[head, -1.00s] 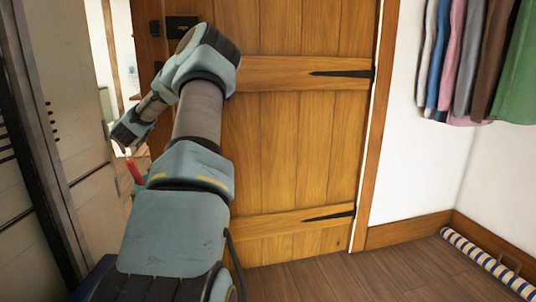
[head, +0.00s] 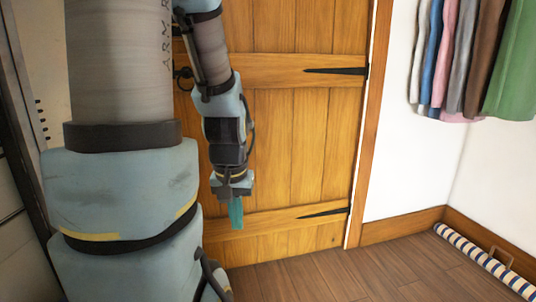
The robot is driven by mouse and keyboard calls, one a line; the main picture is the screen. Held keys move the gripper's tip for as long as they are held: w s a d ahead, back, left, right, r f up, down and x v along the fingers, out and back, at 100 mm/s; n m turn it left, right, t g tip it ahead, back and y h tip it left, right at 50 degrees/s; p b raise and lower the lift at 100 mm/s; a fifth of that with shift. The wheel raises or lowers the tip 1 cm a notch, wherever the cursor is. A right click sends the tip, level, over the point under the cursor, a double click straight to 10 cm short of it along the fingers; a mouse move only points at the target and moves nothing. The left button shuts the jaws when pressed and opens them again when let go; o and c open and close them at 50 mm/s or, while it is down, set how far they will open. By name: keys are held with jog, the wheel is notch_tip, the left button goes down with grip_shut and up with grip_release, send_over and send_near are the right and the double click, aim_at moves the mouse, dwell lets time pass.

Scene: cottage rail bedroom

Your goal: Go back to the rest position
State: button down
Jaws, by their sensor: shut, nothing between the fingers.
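My arm stands large at the left of the head view, bent over at the top so that its far part hangs down in front of the wooden door. My gripper (head: 236,213) points downward before the lower part of the door, with teal fingers close together and nothing seen between them. The wooden door (head: 290,150) with black strap hinges fills the middle of the view. Part of the door's left side is hidden behind my arm.
Several clothes (head: 470,60) hang at the upper right. A blue and white striped roll (head: 480,258) lies on the floor along the right wall. A pale panel (head: 35,90) stands close at the left. The wooden floor (head: 370,275) before the door is clear.

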notch_tip(320, 180, up, 18)
jog(key=p, duration=1.8)
jog(key=shift+s+d, duration=0.15)
jog(key=shift+s, duration=0.3)
